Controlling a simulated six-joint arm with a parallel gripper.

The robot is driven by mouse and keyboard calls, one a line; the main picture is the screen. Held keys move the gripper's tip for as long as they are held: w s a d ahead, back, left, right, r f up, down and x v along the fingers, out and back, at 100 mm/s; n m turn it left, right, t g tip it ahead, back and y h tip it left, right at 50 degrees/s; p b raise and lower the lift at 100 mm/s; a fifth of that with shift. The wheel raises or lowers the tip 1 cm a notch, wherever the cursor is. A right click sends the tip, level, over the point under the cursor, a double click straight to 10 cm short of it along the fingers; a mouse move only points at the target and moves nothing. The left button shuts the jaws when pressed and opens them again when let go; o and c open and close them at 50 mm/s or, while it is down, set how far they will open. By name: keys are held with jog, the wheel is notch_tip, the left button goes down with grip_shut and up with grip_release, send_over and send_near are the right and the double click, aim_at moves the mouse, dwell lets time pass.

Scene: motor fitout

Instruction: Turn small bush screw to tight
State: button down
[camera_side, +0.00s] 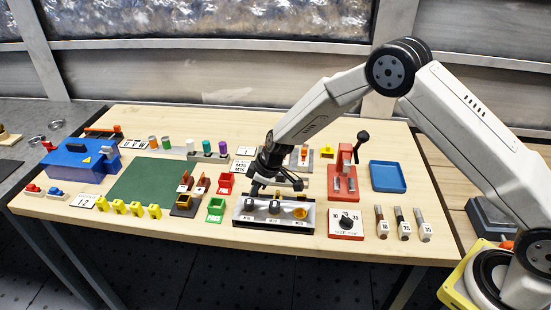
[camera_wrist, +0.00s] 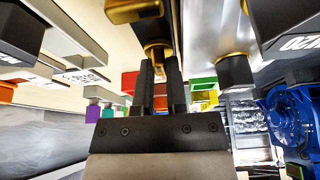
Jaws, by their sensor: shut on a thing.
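My gripper (camera_wrist: 160,70) is shut on a brass-coloured stem in the wrist view. I take this stem to be the small bush screw (camera_wrist: 155,49); a wider brass piece (camera_wrist: 136,10) lies just beyond it. In the side view my gripper (camera_side: 256,188) points down over the left part of a grey and black fixture (camera_side: 240,224).
A red press (camera_side: 342,183) and a dial box (camera_side: 346,223) stand right of the fixture. Green (camera_side: 215,210) and red (camera_side: 225,184) bins and a dark stand (camera_side: 184,206) are close on its left. A blue tray (camera_side: 388,176) lies at the right.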

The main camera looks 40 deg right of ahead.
jog(key=shift+m, duration=0.3)
jog(key=shift+m+t+h, duration=0.4)
jog(key=shift+m+h, duration=0.3)
jog(key=shift+m, duration=1.1)
jog(key=shift+a+m+h, duration=0.1)
jog(key=shift+m+h, duration=0.5)
jog(key=shift+m, duration=1.1)
jog(key=shift+m+h, duration=0.3)
jog(key=shift+m, duration=0.2)
jog(key=shift+a+m+h, duration=0.1)
jog(key=shift+m+h, duration=0.7)
jog(key=shift+m, duration=1.3)
jog(key=shift+m+g+h, duration=0.5)
jog(key=shift+m+h, duration=0.2)
jog(key=shift+m, duration=1.5)
jog(key=shift+a, duration=0.1)
